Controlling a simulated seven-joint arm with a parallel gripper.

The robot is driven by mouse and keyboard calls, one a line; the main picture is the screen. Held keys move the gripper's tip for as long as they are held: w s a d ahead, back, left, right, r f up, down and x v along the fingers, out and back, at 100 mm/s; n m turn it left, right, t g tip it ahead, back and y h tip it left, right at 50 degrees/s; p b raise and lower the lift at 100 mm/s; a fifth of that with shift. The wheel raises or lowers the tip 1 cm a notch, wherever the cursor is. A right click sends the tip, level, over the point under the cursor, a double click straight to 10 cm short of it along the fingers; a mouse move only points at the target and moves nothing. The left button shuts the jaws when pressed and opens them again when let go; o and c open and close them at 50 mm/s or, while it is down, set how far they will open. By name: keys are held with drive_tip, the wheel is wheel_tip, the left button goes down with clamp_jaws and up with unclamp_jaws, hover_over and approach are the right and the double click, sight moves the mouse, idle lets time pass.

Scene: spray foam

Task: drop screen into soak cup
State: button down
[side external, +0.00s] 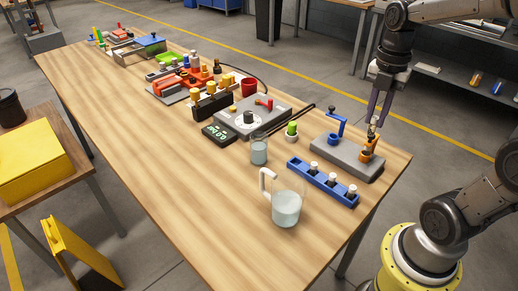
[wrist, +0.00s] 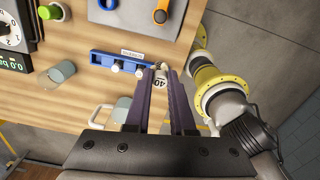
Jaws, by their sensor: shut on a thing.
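My gripper (side external: 374,122) is above the right end of the table, close to the grey stand. In the wrist view, its two fingers (wrist: 160,76) are shut on a small pale piece marked "40" (wrist: 159,84), which I take as the screen; the fingers partly hide it. A small clear cup (side external: 259,150) holding pale bluish liquid, which I take as the soak cup, stands left of the blue rack. It also shows in the wrist view (wrist: 62,71), left of my gripper and apart from it.
A blue rack (side external: 321,184) with white-capped vials stands between the cup and the grey stand (side external: 348,160) with its orange ring. A glass pitcher (side external: 287,205) with liquid stands nearer the front. A small pot with a green top (side external: 291,132) is beside the cup. The front-left tabletop is clear.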

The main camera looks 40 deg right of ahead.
drive_tip(key=w+r+m, duration=0.2)
drive_tip(key=w+r, duration=0.4)
drive_tip(key=w, duration=0.7)
drive_tip(key=w+a, duration=0.6)
drive_tip(key=w, duration=0.3)
drive_tip(key=w+a+f+n, duration=0.2)
drive_tip(key=a+f, duration=0.3)
drive_tip(key=f, duration=0.4)
drive_tip(key=shift+w+a+f, duration=0.2)
drive_tip(key=shift+w+f, duration=0.2)
drive_tip(key=shift+w, duration=0.1)
drive_tip(key=c, duration=0.7)
unclamp_jaws()
